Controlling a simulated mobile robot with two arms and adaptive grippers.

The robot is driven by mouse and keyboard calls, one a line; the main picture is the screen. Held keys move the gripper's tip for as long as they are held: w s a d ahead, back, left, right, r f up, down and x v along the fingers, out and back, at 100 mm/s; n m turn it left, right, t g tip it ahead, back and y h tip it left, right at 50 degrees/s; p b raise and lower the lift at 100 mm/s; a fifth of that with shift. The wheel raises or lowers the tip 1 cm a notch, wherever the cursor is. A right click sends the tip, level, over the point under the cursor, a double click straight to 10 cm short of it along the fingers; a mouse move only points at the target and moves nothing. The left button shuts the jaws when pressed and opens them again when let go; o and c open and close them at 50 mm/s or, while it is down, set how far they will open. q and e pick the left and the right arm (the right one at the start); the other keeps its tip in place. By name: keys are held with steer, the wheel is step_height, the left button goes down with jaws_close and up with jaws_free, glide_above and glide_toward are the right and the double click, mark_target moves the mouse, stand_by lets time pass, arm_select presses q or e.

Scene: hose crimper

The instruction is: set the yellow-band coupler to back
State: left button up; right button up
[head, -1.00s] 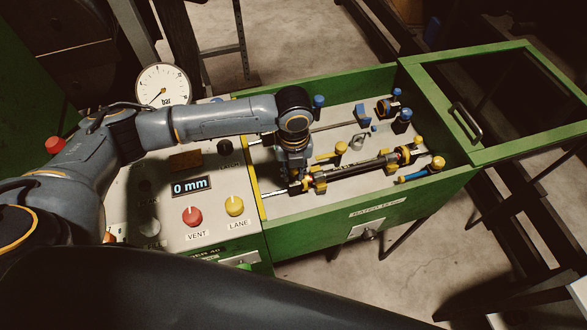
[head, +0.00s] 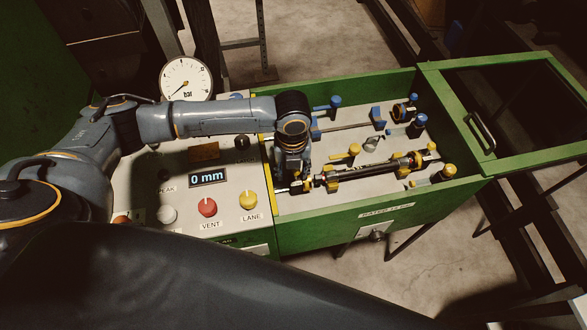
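The yellow-marked lane lies along the front of the bed. I cannot tell for sure which part is the yellow-band coupler. My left gripper (head: 298,186) points down at the left end of this lane, close to a small yellow-edged part. Its fingers are dark and partly hidden, so their opening and any contact are unclear. My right gripper is not in view.
The green-walled bed holds yellow knobs (head: 353,150) and blue knobs (head: 421,121). The open green-framed guard (head: 505,115) is at the right. The left panel has a pressure gauge (head: 186,79), a display (head: 208,177) reading 0 mm, a red VENT button (head: 207,207) and a yellow LANE button (head: 249,200).

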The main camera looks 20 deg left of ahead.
arm_select(q)
steer(key=shift+w+d+r, duration=0.1)
steer(key=shift+d, duration=0.05)
step_height(320, 180, up, 12)
stand_by(0.4)
steer(key=shift+s+f, duration=0.2)
stand_by(0.3)
